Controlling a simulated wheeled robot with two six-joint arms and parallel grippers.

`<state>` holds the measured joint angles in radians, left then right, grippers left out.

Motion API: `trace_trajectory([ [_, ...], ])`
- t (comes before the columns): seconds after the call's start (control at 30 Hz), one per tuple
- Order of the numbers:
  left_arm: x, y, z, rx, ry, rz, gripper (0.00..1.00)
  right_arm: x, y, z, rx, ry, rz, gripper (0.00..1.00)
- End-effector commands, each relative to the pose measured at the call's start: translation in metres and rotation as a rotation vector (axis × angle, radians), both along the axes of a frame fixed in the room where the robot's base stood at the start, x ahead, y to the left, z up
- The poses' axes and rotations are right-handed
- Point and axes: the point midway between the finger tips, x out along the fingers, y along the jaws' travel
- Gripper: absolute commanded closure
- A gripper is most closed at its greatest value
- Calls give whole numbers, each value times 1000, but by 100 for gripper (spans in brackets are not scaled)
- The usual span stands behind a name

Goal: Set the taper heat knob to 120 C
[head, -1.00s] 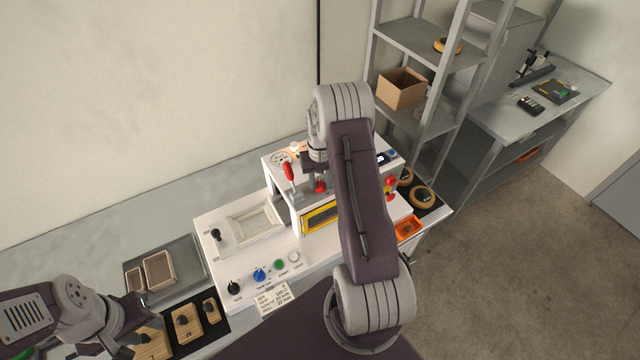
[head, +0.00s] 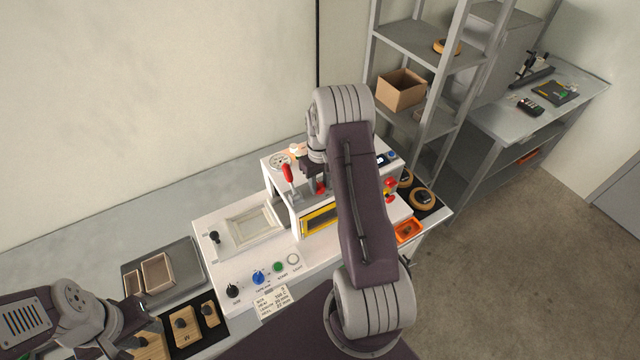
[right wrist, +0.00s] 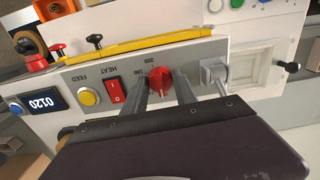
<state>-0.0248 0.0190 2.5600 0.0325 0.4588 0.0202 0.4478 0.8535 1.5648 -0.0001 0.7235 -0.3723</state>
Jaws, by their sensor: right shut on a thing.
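The red taper heat knob (right wrist: 160,80) is on the grey front panel of the white machine (right wrist: 225,55) in the right wrist view. My right gripper (right wrist: 163,84) is shut on it, with one finger on each side. Scale numbers are printed beside the knob; its exact pointer setting is hard to read. A dark display (right wrist: 42,99) shows digits that look like 0120. In the head view my right arm hides most of this gripper and knob. My left gripper (head: 122,345) is at the lower left, above wooden pieces, its jaws unclear.
Beside the knob are a red rocker switch (right wrist: 113,91) and a yellow button (right wrist: 88,97). A red-handled lever (head: 287,174) stands on the machine. A blue knob (head: 258,277) and a black knob (head: 233,291) are on the lower deck. A grey tray (head: 180,268) lies left.

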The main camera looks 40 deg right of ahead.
Motion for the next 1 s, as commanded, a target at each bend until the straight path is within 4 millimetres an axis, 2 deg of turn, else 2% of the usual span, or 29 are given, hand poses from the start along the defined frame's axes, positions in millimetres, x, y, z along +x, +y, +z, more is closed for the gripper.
trace_trajectory([
  [0.13,0,0,0,0,0,0,64,2,0,1,-2,-6,1,100],
  [0.17,0,0,0,0,0,0,64,2,0,1,-2,-6,1,64],
  [0.23,0,0,0,0,0,0,64,2,0,1,-2,-5,0,44],
  [0.6,0,0,-4,0,0,0,64,1,0,5,-1,-4,0,44],
  [0.67,0,0,-9,0,0,0,64,2,-1,14,-2,-6,0,44],
  [0.8,0,0,-20,0,0,0,64,3,-1,46,-5,-9,0,44],
  [1.0,0,0,-27,0,0,0,64,3,0,82,-2,-5,0,44],
])
